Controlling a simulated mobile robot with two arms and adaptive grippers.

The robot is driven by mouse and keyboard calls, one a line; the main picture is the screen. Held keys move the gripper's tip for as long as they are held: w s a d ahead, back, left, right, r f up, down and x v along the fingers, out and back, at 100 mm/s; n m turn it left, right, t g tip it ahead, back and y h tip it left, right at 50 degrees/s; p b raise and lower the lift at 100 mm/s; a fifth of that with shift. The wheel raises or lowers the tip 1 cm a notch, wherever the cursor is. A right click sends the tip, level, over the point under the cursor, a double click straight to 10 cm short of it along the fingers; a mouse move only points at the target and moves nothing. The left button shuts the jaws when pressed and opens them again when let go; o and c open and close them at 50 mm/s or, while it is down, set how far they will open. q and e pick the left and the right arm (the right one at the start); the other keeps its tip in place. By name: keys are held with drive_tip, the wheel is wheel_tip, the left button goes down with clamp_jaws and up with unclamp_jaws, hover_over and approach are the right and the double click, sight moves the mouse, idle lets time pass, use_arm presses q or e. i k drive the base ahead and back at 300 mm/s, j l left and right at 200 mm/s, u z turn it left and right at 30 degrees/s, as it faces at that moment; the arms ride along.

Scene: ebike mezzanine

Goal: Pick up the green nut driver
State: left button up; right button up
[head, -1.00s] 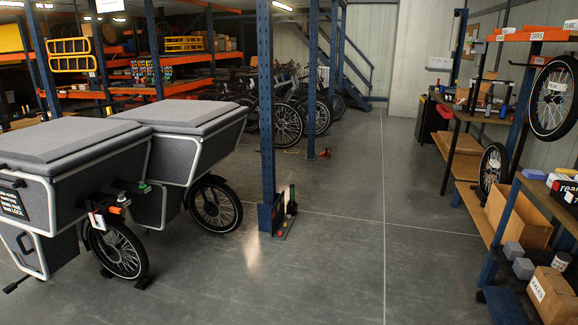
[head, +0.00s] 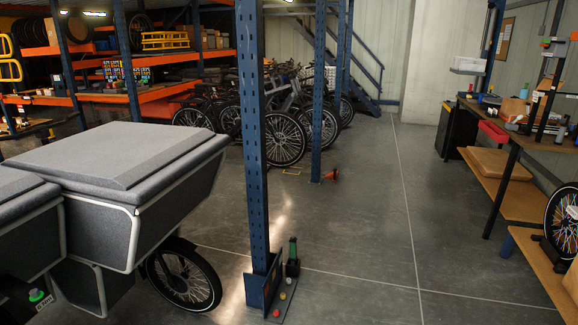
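I cannot make out a green nut driver in the head view. The workbench (head: 545,143) at the right holds several small items, too small and far to tell apart. Neither of my grippers is in view.
Grey cargo bikes (head: 120,165) fill the left foreground. A blue post (head: 252,140) stands left of centre. Parked bicycles (head: 285,137) and a blue staircase (head: 362,60) are behind. A bike wheel (head: 565,222) is at the right edge. The central floor aisle (head: 375,220) is clear.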

sight(293, 240)
drive_tip(key=i, duration=0.95)
drive_tip(key=i+l+z, duration=0.1)
drive_tip(key=i, duration=0.3)
drive_tip(key=l, duration=0.15)
